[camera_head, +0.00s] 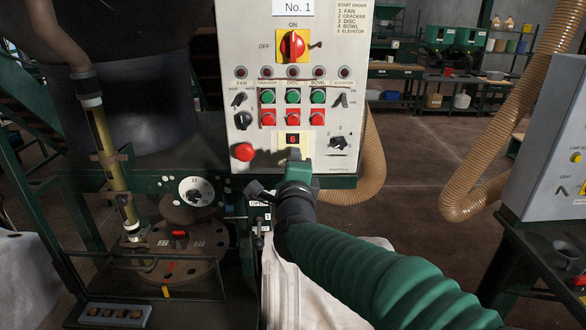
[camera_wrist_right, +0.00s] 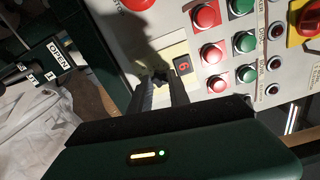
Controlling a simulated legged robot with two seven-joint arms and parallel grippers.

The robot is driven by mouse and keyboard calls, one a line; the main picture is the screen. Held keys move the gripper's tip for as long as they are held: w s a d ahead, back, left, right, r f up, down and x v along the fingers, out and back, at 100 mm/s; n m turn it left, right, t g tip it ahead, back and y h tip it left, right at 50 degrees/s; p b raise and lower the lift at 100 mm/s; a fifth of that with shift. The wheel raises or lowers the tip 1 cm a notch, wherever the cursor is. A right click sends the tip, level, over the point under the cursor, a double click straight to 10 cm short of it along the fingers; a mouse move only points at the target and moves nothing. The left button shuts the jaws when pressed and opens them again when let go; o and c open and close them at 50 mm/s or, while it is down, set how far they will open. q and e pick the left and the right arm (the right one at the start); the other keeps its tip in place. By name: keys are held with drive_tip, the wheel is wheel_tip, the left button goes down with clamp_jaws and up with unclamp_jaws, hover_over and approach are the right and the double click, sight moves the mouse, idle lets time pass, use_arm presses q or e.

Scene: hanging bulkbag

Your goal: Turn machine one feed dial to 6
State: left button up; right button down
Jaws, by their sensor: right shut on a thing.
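The machine one control panel (camera_head: 252,60) is headed "No. 1" and faces me. Its small display (camera_head: 292,139) shows a red 6; the same display is in the right wrist view (camera_wrist_right: 183,65). Just below the display is a pale yellow plate with the feed dial, which my right gripper hides in the head view. In the right wrist view the dark dial (camera_wrist_right: 161,75) shows between the fingertips. My right gripper (camera_head: 295,157) is shut on this dial, with its fingers pointing into the panel. My left gripper is not in view.
Close around the gripper are a red stop button (camera_head: 244,152), a black selector knob (camera_head: 338,143) and green and red buttons. An "OPEN" lever block (camera_head: 259,212) sits just below. A tan hose (camera_head: 372,165) hangs at the right; a second panel (camera_head: 550,160) stands farther right.

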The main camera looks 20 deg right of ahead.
drive_tip(key=shift+f, duration=0.45)
drive_tip(key=c, duration=1.5)
unclamp_jaws()
drive_tip(key=shift+c, duration=0.2)
drive_tip(key=o, duration=0.3)
drive_tip(key=shift+d+r, duration=0.1)
drive_tip(key=shift+r, duration=0.1)
drive_tip(key=shift+s, duration=0.1)
drive_tip(key=v, duration=1.6)
drive_tip(key=shift+s, duration=0.35)
drive_tip(key=shift+w, duration=0.1)
